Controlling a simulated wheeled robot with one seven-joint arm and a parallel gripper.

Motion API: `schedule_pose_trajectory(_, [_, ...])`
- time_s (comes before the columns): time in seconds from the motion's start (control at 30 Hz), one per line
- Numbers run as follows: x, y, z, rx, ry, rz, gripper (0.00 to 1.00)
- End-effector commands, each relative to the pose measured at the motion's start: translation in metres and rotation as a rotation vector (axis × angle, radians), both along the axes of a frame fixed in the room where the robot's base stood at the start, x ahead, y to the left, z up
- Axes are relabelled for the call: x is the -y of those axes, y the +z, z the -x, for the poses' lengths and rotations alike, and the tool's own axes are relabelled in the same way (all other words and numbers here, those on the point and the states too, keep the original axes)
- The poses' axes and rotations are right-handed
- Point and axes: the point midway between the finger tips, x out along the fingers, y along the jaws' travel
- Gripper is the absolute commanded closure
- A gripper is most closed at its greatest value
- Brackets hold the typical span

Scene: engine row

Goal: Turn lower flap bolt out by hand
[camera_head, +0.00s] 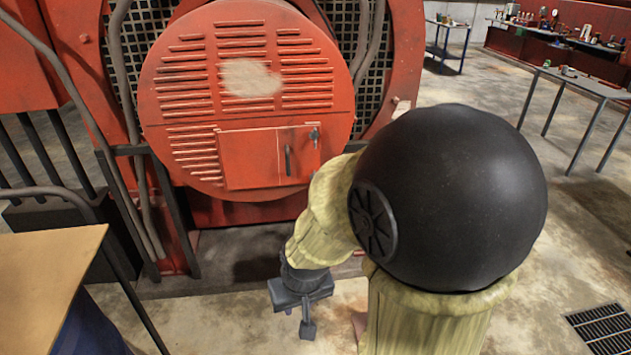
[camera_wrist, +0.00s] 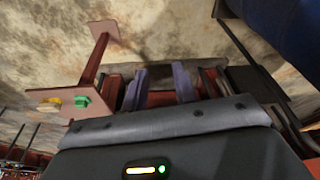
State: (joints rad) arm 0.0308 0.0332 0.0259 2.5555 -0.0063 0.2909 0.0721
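The red flap (camera_head: 250,158) is closed in the lower part of the round louvred engine cover (camera_head: 180,110). A dark upright handle (camera_head: 288,160) is on it, and a small grey bolt-like fitting (camera_head: 314,137) sits near its upper right corner. I cannot make out a separate lower bolt; the flap is not recognisable in the wrist view. My gripper (camera_head: 300,318) hangs below the cover, pointing down over the floor and apart from the flap. In the wrist view its two fingers (camera_wrist: 160,84) stand apart with nothing held between them.
My arm covers the area right of the cover. A wooden-topped table (camera_head: 50,270) stands at lower left, near dark rails and pipes. Workbenches (camera_head: 590,85) stand far right.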

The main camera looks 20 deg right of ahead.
Motion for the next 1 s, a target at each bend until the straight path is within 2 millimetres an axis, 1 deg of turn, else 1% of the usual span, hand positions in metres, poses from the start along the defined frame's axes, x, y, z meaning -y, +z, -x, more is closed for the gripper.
schedule_pose_trajectory(0.17, [0.008,-0.019,-0.039,0.093,-0.249,-0.087,0.72])
schedule_pose_trajectory(0.27, [0.012,-0.031,-0.066,0.165,-0.426,-0.183,0.72])
schedule_pose_trajectory(0.4, [0.016,-0.046,-0.100,0.258,-0.675,-0.362,0.72])
schedule_pose_trajectory(0.47, [0.017,-0.051,-0.113,0.290,-0.786,-0.455,0.72])
schedule_pose_trajectory(0.6, [0.023,-0.057,-0.142,0.360,-1.044,-0.704,0.72])
schedule_pose_trajectory(0.7, [0.031,-0.057,-0.160,0.397,-1.231,-0.912,0.72])
schedule_pose_trajectory(0.77, [0.036,-0.054,-0.170,0.416,-1.342,-1.047,0.72])
schedule_pose_trajectory(0.83, [0.045,-0.050,-0.180,0.433,-1.470,-1.218,0.72])
schedule_pose_trajectory(0.97, [0.069,-0.036,-0.196,0.453,-1.690,-1.570,0.72])
schedule_pose_trajectory(1.0, [0.079,-0.031,-0.199,0.456,-1.753,-1.687,0.72])
